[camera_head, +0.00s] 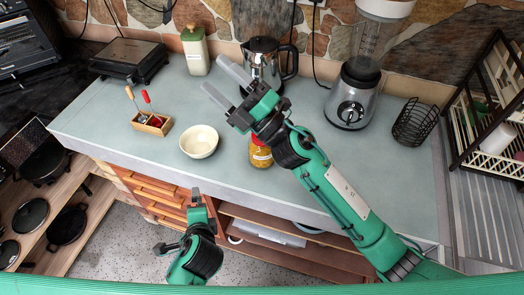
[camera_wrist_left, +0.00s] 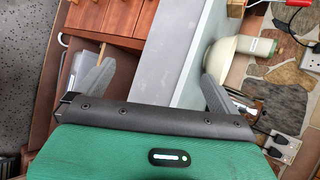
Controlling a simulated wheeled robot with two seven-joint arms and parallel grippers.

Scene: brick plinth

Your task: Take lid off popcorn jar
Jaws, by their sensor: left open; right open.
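The popcorn jar (camera_head: 261,154), a small jar with yellow-orange contents, stands on the grey counter near its front edge. My right gripper (camera_head: 213,76) is open and empty, reaching over and past the jar toward the back left, fingers pointing at the back wall. My left gripper (camera_wrist_left: 156,86) is open with nothing between its fingers; in the head view it is low, in front of the counter, left of the jar. The jar is not clearly visible in the left wrist view.
A cream bowl (camera_head: 199,141) sits left of the jar. A small wooden box (camera_head: 153,124) with red- and orange-topped items, a canister (camera_head: 195,50), a grill (camera_head: 130,60), a kettle (camera_head: 263,62), a blender (camera_head: 353,93) and a wire basket (camera_head: 414,122) stand on the counter (camera_head: 320,155).

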